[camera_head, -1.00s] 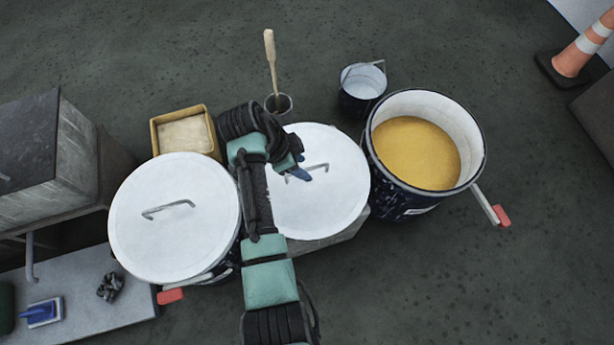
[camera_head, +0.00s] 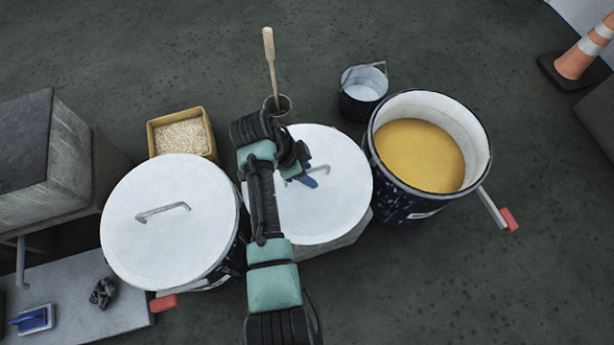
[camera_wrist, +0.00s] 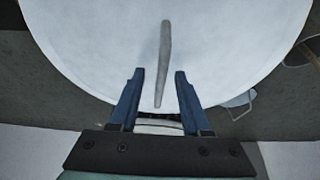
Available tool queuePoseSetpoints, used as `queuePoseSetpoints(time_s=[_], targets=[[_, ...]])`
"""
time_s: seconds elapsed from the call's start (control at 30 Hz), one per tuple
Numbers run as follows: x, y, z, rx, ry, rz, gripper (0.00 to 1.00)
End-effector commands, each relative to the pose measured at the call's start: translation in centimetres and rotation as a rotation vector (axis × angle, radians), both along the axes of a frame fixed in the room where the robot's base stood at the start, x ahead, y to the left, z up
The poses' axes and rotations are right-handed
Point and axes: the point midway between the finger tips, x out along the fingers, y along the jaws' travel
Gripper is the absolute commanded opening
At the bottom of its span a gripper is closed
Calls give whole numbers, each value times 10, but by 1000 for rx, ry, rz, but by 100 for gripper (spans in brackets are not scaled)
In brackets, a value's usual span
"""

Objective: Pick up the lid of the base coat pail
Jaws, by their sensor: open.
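A round white lid (camera_head: 335,205) with a thin bar handle (camera_head: 318,170) lies in the middle, on top of a grey block-like support. A second white lid (camera_head: 165,225) with a like handle covers the dark pail (camera_head: 228,262) at left. I see no label telling which is the base coat lid. My gripper (camera_wrist: 159,72) is open over the middle lid, its blue fingers on either side of the handle's near end. The handle (camera_wrist: 164,50) shows between them; contact cannot be told. In the head view my arm partly hides the lid and handle.
An open dark pail (camera_head: 398,205) of yellow material stands close at right, with a red-ended bar (camera_head: 497,212) sticking out. Behind are a small bucket (camera_head: 362,92), a cup with a wooden-handled tool (camera_head: 270,62) and a yellow tray (camera_head: 152,140).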

Motion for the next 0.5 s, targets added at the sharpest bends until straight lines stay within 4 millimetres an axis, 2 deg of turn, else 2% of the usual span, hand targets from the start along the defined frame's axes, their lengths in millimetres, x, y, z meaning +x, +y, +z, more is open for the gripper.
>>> queuePoseSetpoints(time_s=[0.27,0.5], targets=[[0,0,-1,0,0,0,47],[0,0,-1,0,0,0,6]])
